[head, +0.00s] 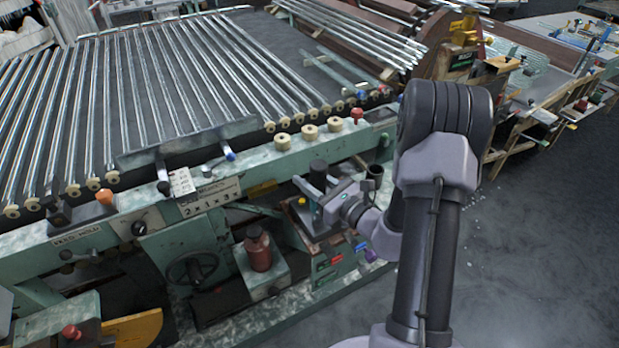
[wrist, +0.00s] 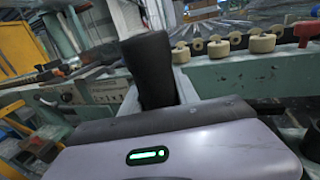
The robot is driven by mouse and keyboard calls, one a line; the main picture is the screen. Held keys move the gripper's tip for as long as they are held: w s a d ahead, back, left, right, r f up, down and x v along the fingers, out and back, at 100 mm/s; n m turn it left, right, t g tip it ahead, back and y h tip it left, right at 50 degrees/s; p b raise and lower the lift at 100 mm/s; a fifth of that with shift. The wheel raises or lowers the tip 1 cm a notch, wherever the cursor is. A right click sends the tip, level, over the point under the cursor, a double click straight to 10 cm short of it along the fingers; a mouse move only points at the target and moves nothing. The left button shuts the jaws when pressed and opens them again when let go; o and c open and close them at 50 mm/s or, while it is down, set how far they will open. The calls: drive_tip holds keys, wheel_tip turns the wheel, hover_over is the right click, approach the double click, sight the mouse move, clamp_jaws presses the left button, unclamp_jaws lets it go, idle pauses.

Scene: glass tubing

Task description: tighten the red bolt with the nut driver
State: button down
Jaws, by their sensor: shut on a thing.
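My gripper (head: 316,188) is shut on the upright nut driver, whose thick black handle (head: 318,168) stands up between the fingers. In the wrist view the handle (wrist: 152,65) rises above my gripper (wrist: 156,100), tilted slightly in the picture. The driver's lower end is hidden, so I cannot tell whether it is clear of the tool stand below. A red-headed bolt (head: 357,114) stands upright at the right end of the green bench rail, right of and behind my gripper. It also shows at the upper right of the wrist view (wrist: 304,32). The driver is apart from it.
Cream rollers (head: 310,131) stand on the rail (head: 270,152) left of the red bolt. A tool stand (head: 325,245) with coloured handles is below my gripper, and a dark cup (head: 375,171) is beside it. A red-brown bottle (head: 258,250) stands lower left. Glass tubes lie behind.

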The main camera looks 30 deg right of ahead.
drive_tip(key=shift+f+b, duration=0.7)
drive_tip(key=shift+f, duration=0.1)
idle(1.4)
drive_tip(key=shift+r, duration=0.1)
